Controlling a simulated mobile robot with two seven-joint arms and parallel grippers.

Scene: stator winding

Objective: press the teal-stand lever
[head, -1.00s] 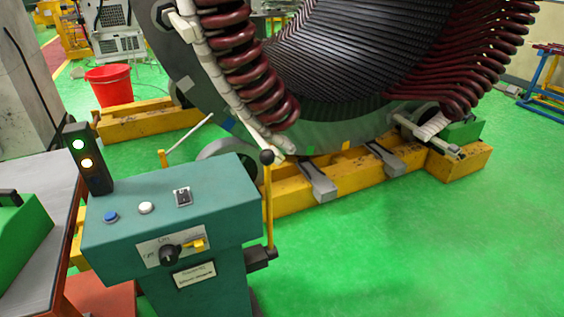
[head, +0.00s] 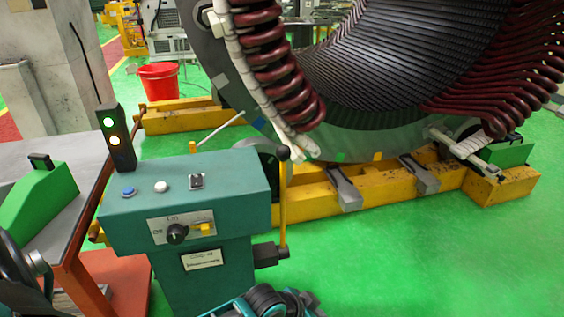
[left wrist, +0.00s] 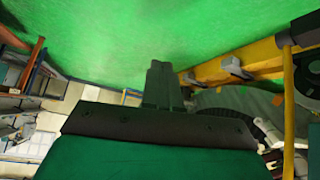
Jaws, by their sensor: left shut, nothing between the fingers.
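The teal stand (head: 185,225) is left of centre in the head view, with a control panel on its front. Its lever (head: 282,205) is a yellow rod with a black knob, upright at the stand's right side on a dark bracket. A yellow rod, apparently this lever (left wrist: 289,110), also shows at the right of the left wrist view. My left gripper (left wrist: 160,68) is shut and empty in the left wrist view, apart from the rod. The lever's knob is not seen there. My right gripper is not clearly seen in any view.
A signal light (head: 116,138) stands at the stand's back left, beside a grey table (head: 75,205) bearing a green box (head: 40,195). Behind are yellow beams (head: 375,195), the large stator (head: 390,60) and a red bucket (head: 158,82). The green floor (head: 440,265) at right is clear.

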